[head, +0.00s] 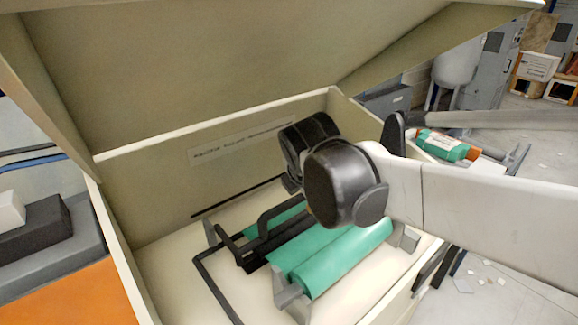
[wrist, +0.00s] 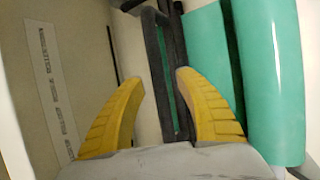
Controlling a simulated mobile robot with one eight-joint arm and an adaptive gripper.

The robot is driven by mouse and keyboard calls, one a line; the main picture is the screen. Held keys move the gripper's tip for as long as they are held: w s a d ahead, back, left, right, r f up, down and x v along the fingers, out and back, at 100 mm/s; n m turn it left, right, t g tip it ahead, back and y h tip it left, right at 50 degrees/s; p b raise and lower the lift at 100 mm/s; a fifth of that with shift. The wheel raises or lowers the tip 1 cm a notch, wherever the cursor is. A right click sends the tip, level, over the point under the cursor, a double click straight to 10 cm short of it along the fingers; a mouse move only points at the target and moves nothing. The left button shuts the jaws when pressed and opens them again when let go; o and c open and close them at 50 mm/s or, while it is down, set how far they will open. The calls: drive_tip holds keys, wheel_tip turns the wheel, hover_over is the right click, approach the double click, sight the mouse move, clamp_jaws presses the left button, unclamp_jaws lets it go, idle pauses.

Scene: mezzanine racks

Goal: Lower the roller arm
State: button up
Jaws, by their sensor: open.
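The roller arm seems to be the dark bar frame (head: 265,222) inside the open cream box. It stands a little above the floor of the box, beside the green rollers (head: 345,257). In the wrist view, its dark bars (wrist: 155,55) run between my two yellow fingers. My gripper (wrist: 161,80) is open, with one finger on each side of the bars; I cannot tell whether either touches them. The green rollers (wrist: 270,75) are just right of the right finger. In the head view my own dark wrist joint hides the fingers and part of the frame.
The cream box (head: 120,245) has its lid (head: 210,65) raised over the arm. A label strip (wrist: 52,90) is on the box wall left of my fingers. A thin dark frame (head: 212,285) lies on the box floor. An orange surface (head: 75,295) is outside at left.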

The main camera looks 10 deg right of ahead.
drive_tip(key=v, duration=1)
drive_tip(key=shift+f, duration=0.1)
